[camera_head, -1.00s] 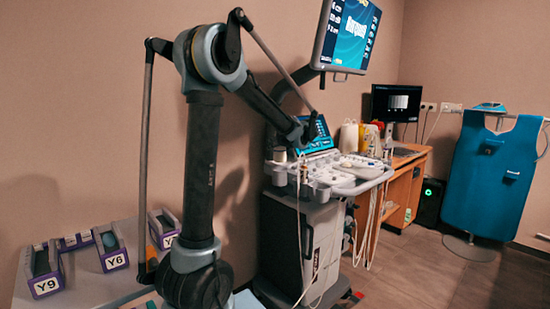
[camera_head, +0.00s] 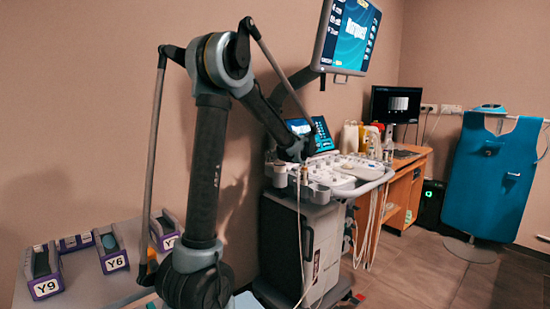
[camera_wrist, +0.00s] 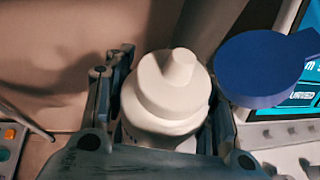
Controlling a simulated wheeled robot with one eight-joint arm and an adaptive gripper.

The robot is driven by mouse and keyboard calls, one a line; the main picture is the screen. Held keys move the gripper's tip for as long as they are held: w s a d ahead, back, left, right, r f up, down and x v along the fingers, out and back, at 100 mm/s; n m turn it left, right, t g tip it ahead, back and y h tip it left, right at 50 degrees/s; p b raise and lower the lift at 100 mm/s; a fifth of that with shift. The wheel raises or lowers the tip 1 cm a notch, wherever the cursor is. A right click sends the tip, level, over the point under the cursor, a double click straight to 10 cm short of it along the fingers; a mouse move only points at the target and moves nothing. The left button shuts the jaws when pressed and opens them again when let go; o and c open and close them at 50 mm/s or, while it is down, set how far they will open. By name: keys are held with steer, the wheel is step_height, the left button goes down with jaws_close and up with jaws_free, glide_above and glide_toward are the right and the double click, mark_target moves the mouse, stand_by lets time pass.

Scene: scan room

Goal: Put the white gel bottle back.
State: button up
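The white gel bottle (camera_wrist: 165,98) shows in the wrist view from above, with its cap and short nozzle. It sits between the two fingers of my gripper (camera_wrist: 160,108), one on each side and very close to it. I cannot tell whether both fingers press on it. Its lower part is hidden by the bottle's own top and my gripper. The bottle cannot be made out there.
A blue round-ended object (camera_wrist: 260,68) is close on the right in the wrist view. The cart's monitor (camera_head: 345,38) hangs above. Purple boxes labelled Y9 (camera_head: 44,287) and Y6 (camera_head: 116,264) stand on a table at left. Bare floor (camera_head: 425,270) lies at right.

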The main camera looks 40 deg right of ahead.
steer(key=shift+o, duration=0.2)
steer(key=shift+r, duration=0.15)
steer(key=shift+s+r, duration=0.15)
steer(key=shift+r, duration=0.1)
steer(key=v, duration=1.1)
steer(key=shift+s+r, duration=0.2)
steer(key=shift+s, duration=0.1)
